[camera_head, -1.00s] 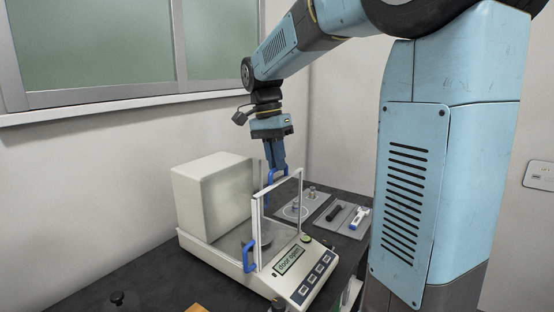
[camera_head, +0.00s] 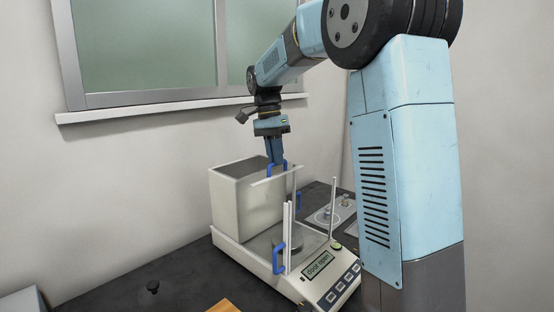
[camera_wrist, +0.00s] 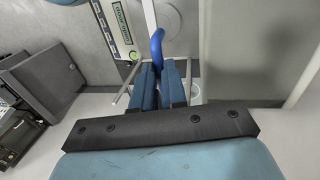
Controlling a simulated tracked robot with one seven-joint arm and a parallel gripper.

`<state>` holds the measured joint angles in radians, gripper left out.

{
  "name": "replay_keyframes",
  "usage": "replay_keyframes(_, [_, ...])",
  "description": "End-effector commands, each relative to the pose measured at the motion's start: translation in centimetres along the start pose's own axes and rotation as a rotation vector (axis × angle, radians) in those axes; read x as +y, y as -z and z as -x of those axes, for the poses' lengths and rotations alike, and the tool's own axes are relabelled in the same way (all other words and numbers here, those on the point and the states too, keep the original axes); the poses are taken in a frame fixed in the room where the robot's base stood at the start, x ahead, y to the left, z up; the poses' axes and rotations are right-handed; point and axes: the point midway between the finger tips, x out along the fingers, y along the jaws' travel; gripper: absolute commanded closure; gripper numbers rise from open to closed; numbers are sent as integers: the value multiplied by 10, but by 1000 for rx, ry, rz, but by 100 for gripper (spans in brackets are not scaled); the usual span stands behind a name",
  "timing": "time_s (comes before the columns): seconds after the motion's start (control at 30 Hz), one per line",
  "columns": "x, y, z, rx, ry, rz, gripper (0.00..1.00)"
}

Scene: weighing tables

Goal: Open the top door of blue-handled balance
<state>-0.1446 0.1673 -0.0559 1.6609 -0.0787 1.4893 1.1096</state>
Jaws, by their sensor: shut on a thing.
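The balance (camera_head: 226,238) is a white instrument with a tall rear housing (camera_head: 240,208). Its lit display (camera_head: 318,264) reads "door open". My gripper (camera_head: 277,163) is shut on the blue handle (camera_head: 284,169) of the top door, whose pale edge (camera_head: 268,178) lies beside the housing's top. In the wrist view, the fingers (camera_wrist: 166,66) close on the blue handle (camera_wrist: 156,42). Another blue handle (camera_head: 279,258) is on the near side, and a further one (camera_head: 298,200) shows at the far side. The weighing pan (camera_head: 290,243) is visible between the posts.
A grey mat (camera_head: 324,221) with small metal items lies beyond the balance, partly behind my arm. A black knob-like item (camera_head: 152,287) and an orange-brown block (camera_head: 222,306) are on the dark table (camera_head: 180,290). The window wall stands behind.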

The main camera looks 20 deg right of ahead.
Motion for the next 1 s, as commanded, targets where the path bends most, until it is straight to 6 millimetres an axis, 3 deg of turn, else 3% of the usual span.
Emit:
replay_keyframes(0.37, [-1,6,0,1,1,-12,100])
replay_keyframes(0.4, [-1,6,0,1,1,-12,87])
replay_keyframes(0.67, [-1,5,0,0,0,-12,62])
replay_keyframes(1.0, [-1,5,4,0,1,-11,62])
